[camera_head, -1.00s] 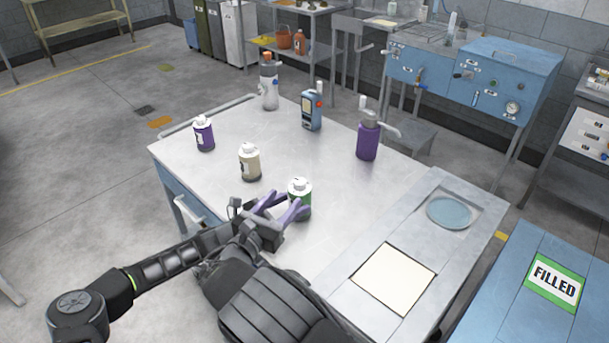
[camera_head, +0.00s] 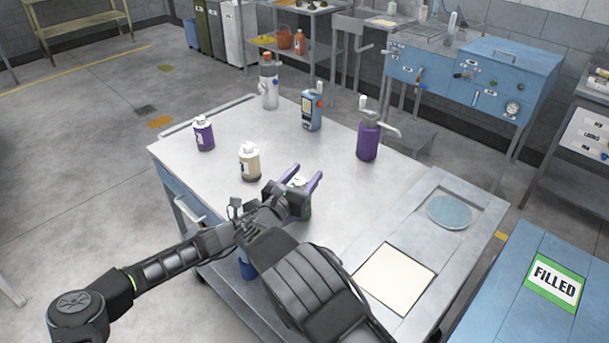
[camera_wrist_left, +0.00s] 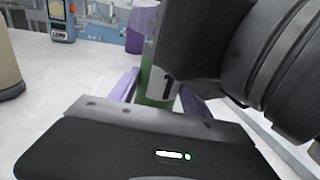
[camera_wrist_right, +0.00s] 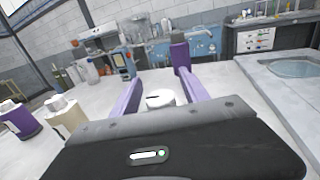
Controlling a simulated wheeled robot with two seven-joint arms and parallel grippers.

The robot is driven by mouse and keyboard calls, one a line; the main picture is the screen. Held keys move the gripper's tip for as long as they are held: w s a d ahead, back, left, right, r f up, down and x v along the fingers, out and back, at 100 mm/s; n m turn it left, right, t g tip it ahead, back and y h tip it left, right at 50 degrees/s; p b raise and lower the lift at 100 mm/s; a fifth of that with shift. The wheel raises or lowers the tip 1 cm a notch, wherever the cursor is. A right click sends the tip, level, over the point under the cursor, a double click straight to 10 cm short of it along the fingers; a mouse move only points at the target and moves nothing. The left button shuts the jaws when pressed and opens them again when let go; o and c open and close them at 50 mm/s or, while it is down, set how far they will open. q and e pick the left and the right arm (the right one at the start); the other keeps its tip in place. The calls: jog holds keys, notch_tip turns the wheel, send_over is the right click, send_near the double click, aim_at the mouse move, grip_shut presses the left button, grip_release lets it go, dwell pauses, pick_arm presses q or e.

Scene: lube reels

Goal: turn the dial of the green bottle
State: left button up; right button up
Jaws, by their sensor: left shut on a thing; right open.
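The green bottle (camera_wrist_left: 157,92) stands on the metal table between the purple fingers of my left gripper (camera_wrist_left: 160,84), which is shut on it. Its white dial top (camera_wrist_right: 161,98) has a dark mark and sits between the spread purple fingers of my right gripper (camera_wrist_right: 160,76). The right gripper is open; I cannot tell whether a finger touches the top. In the head view, my right gripper (camera_head: 303,174) is over the bottle, with only a bit of the white top (camera_head: 299,181) showing. It hides most of the bottle and the left gripper there.
A cream bottle (camera_head: 249,164) stands close to the left, with a purple bottle (camera_head: 204,134) farther left. A blue device (camera_head: 312,112), a grey bottle (camera_head: 269,84) and a purple pump bottle (camera_head: 367,139) stand behind. A pale square (camera_head: 394,279) and round blue plate (camera_head: 454,211) lie right.

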jog(key=shift+c, duration=0.3)
grip_shut()
dwell(0.3)
